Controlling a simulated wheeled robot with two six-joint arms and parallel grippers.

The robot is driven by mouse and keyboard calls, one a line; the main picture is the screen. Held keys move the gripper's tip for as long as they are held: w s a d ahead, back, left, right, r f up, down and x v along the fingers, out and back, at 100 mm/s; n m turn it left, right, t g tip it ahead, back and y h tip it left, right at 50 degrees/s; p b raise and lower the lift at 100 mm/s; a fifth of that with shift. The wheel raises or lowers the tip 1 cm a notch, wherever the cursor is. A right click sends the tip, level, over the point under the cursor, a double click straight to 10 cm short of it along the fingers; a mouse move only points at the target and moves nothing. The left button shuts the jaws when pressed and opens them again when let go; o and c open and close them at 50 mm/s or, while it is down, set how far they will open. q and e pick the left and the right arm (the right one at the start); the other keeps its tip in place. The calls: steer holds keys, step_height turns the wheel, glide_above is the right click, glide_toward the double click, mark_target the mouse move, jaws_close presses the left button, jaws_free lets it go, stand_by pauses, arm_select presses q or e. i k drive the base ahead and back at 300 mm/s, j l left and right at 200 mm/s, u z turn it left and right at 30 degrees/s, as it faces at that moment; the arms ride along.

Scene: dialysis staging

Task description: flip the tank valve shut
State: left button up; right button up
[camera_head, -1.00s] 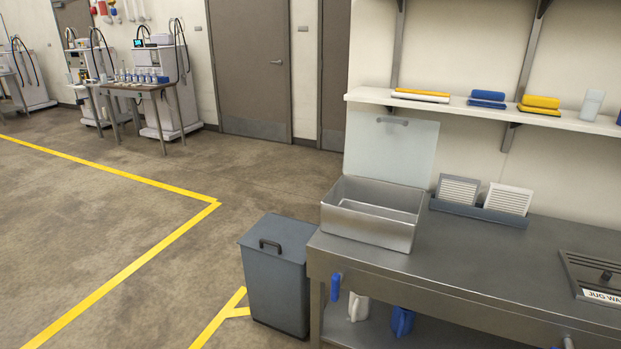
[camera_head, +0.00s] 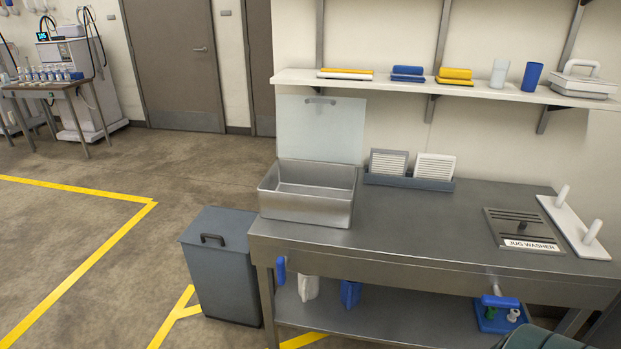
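No part is marked as the tank valve. A blue handle (camera_head: 281,270) hangs upright at the left front of the steel bench. A second blue handle (camera_head: 500,301) lies level on a metal stub at the bench's right front; it looks like a valve lever. An open steel tank or basin (camera_head: 308,206) stands on the bench's left end, with a pale panel (camera_head: 321,130) upright behind it. Neither of my grippers is in view.
The steel bench (camera_head: 420,225) has clear room in the middle. A jug washer plate (camera_head: 523,229) and a white peg rack (camera_head: 573,226) are at its right. A grey bin (camera_head: 220,265) stands left of the bench. A wall shelf (camera_head: 455,88) runs above.

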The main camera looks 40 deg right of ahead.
mark_target(281, 263)
steer(key=i+j+z, duration=0.15)
steer(key=j, duration=0.3)
steer(key=i+j+z, duration=0.2)
steer(key=j, duration=0.3)
steer(key=i+j+z, duration=0.15)
steer(key=j, duration=0.35)
steer(key=j+z, duration=0.2)
steer(key=j, duration=0.3)
